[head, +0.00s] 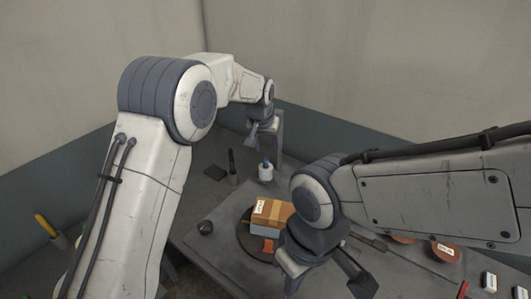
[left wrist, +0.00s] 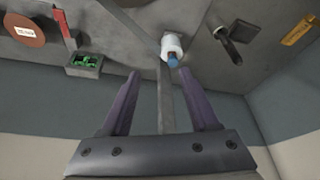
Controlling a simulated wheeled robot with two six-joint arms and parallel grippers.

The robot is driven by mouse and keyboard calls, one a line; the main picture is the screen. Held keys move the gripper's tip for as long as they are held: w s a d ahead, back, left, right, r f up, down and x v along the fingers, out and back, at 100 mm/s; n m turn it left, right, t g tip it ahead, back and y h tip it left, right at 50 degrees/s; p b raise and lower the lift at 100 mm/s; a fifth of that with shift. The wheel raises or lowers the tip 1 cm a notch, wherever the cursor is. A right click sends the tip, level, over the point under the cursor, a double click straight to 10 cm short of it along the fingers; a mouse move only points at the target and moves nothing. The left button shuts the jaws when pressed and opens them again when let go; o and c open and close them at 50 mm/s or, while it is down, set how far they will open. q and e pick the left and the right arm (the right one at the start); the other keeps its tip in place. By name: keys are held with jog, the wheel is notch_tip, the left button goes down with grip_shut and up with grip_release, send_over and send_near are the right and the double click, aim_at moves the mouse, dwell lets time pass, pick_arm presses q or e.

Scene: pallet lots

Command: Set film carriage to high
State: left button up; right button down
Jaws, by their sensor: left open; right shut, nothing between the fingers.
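A white roll with a blue end, which looks like the film carriage's roll (head: 265,172), is low beside a grey upright post (head: 279,135) at the back of the table. The roll also shows in the left wrist view (left wrist: 172,47), beyond my fingertips. My left gripper (head: 258,133) is open, above the roll and by the post. In the left wrist view a grey post (left wrist: 166,108) runs between its two fingers, and I cannot tell whether they touch it. My right gripper (head: 318,260) is shut and empty over the table's front; its fingertips are hard to make out.
A dark pad (head: 214,172) and a black upright tool (head: 232,168) stand left of the roll. White boxes (head: 490,281) lie front right.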

aim_at(265, 160)
pick_arm(q)
jog(key=shift+n, duration=0.3)
jog(key=w+f+p, duration=0.1)
jog(key=w+f, duration=0.1)
jog(key=f, duration=0.1)
jog(key=w+f+p, duration=0.1)
jog(key=w+f, duration=0.2)
jog(key=f, duration=0.1)
jog(key=w+f+p, duration=0.1)
jog(key=w+f, duration=0.2)
jog(key=f, duration=0.1)
jog(key=shift+a+f+p, duration=0.1)
jog(key=shift+a+p, duration=0.1)
jog(key=shift+p, duration=0.15)
grip_shut()
dwell(0.8)
